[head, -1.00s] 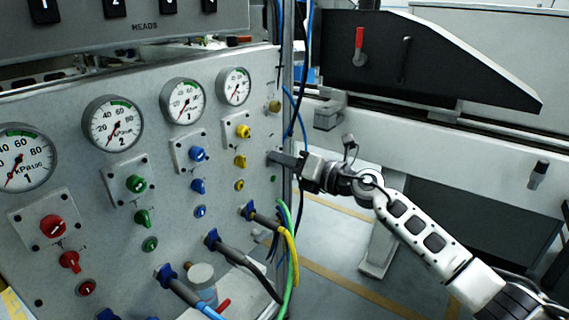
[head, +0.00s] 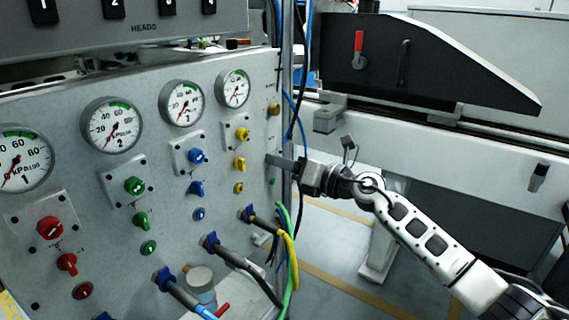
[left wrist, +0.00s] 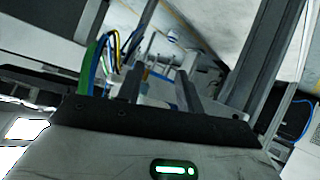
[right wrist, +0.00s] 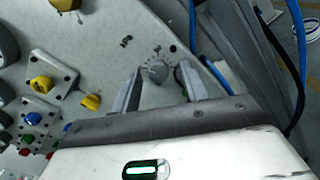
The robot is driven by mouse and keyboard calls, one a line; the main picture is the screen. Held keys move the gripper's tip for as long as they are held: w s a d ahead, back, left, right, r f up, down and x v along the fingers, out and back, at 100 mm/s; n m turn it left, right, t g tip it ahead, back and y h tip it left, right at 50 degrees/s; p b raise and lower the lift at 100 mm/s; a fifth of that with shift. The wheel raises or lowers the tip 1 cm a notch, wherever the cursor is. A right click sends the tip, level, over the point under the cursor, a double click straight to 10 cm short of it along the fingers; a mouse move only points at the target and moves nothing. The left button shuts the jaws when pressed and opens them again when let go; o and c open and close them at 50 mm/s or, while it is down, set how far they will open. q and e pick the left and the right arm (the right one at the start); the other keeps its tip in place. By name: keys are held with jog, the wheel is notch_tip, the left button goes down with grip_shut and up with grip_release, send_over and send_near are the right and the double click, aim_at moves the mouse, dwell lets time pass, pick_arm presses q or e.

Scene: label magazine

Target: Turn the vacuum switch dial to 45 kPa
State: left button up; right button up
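A small grey round dial (right wrist: 157,71) with scale marks around it sits on the panel in the right wrist view; I take it to be the vacuum switch dial. Its pointer setting is too small to read. My right gripper (right wrist: 158,84) is open, with its fingers either side of the dial; I cannot tell whether they touch it. In the head view the right gripper (head: 277,161) is at the panel's right edge and hides the dial. My left gripper (left wrist: 161,84) is open and empty in the left wrist view, and out of the head view.
The panel (head: 100,265) carries several gauges, including one at upper right (head: 235,88), and coloured knobs. A yellow knob (right wrist: 91,102) is left of the right gripper. A green part (right wrist: 181,76) is beside its right finger. Blue cables (right wrist: 205,60) hang close to the right.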

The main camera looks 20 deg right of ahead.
pick_arm(q)
jog(key=shift+w+r, duration=0.1)
jog(key=shift+r, duration=0.15)
pick_arm(e)
jog(key=v, duration=1.6)
pick_arm(q)
jog(key=shift+f, duration=0.1)
